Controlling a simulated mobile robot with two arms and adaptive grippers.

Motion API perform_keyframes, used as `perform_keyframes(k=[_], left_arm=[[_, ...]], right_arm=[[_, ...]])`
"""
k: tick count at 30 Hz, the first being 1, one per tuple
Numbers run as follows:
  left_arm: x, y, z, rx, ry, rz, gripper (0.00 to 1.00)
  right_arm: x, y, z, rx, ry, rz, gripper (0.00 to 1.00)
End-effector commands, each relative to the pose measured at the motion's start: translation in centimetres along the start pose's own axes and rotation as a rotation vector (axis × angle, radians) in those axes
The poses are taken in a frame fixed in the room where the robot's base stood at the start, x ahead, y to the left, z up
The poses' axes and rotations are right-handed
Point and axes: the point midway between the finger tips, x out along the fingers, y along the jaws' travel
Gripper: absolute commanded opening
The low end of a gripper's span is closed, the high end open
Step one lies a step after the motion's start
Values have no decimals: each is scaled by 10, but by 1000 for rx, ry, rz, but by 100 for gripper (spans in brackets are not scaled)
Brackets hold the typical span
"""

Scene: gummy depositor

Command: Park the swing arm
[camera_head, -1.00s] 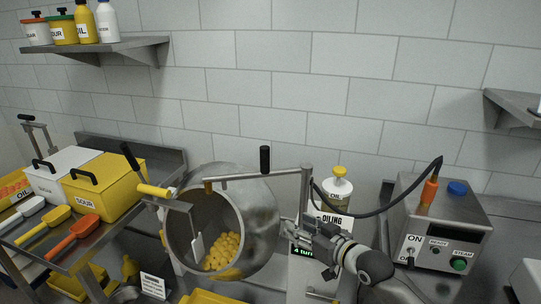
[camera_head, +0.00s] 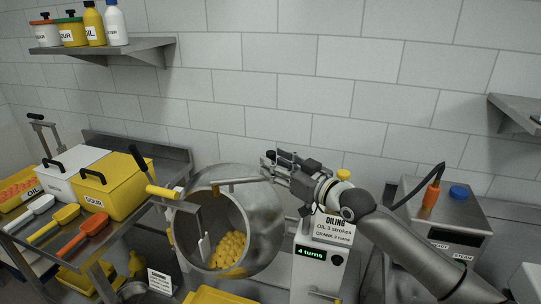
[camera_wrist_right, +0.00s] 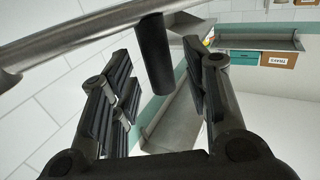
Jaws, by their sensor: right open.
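The swing arm (camera_head: 236,182) is a thin metal bar that reaches left across the top of the drum mouth, with a brown tip at its left end. Its right part is hidden behind my right gripper in the head view. My right gripper (camera_head: 271,163) is at the bar's upright black handle. In the right wrist view the black handle (camera_wrist_right: 154,58) stands between the two open fingers with gaps on both sides, and the bar (camera_wrist_right: 75,38) crosses the top left. The steel drum (camera_head: 264,230) holds yellow gummies (camera_head: 229,247). My left gripper is not in view.
An oiling sign (camera_head: 333,228) and a green "4 turns" display (camera_head: 311,255) stand on the right. A control box (camera_head: 450,215) with a cable is further right. Tubs and scoops fill the left table.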

Motion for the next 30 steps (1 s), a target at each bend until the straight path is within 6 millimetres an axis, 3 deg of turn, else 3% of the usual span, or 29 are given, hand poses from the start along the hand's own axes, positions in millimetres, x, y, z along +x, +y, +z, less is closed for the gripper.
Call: perform_keyframes(k=[6, 18, 27, 30], left_arm=[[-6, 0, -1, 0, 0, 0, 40], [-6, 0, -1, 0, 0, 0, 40], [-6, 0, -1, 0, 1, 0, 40], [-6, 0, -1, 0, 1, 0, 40]], right_arm=[[21, 0, 0, 1, 0, 0, 43], [25, 0, 0, 1, 1, 0, 42], [25, 0, 0, 1, 0, 0, 3], [25, 0, 0, 1, 0, 0, 0]])
